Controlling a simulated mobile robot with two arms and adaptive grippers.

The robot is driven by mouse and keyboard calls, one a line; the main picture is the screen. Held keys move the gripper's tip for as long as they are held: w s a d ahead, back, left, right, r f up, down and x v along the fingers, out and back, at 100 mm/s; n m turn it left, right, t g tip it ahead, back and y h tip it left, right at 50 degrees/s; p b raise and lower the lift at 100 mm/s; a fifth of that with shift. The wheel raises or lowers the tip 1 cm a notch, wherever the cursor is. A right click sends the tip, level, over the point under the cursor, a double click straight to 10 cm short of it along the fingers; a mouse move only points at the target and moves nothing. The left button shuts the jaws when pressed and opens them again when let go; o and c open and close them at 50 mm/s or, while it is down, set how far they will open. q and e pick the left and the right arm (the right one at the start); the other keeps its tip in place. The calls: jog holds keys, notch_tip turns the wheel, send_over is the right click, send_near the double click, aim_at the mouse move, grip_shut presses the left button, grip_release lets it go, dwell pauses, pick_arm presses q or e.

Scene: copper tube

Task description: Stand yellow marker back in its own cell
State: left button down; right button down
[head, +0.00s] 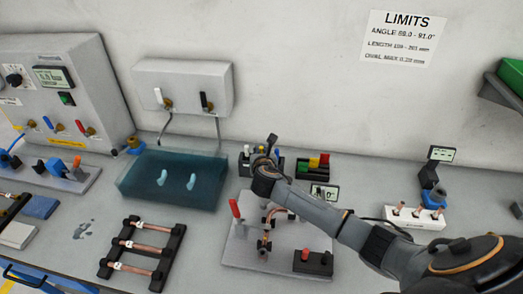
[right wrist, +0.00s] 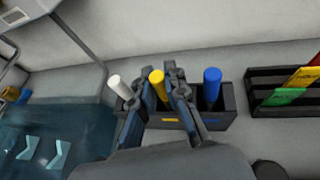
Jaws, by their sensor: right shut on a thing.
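The yellow marker (right wrist: 157,84) stands roughly upright between the fingers of my right gripper (right wrist: 165,95), which is shut on it. The gripper is over the dark marker holder (right wrist: 222,118). The white marker (right wrist: 118,87) is at the holder's left, and the blue marker (right wrist: 211,86) is in its right part. The holder front carries yellow and blue strips. The yellow marker's lower end is hidden, so I cannot tell how deep it sits. In the head view, my right gripper (head: 267,165) covers part of the holder (head: 277,168). My left gripper is not in view.
A rack of coloured cards (head: 316,167) stands right of the holder. A blue translucent tank (head: 172,180) is to the left. A plate with a copper tube and red-handled clamp (head: 235,210) lies in front. The wall is close behind.

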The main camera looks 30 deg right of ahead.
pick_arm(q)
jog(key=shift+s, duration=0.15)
pick_arm(e)
jog(key=c, duration=1.4)
grip_release()
jog(key=shift+f, duration=0.1)
pick_arm(q)
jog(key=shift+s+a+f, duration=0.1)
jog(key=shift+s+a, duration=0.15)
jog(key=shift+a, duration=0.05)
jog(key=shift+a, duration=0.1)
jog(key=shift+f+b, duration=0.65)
jog(key=shift+b, duration=0.05)
pick_arm(e)
jog(key=v, duration=1.2)
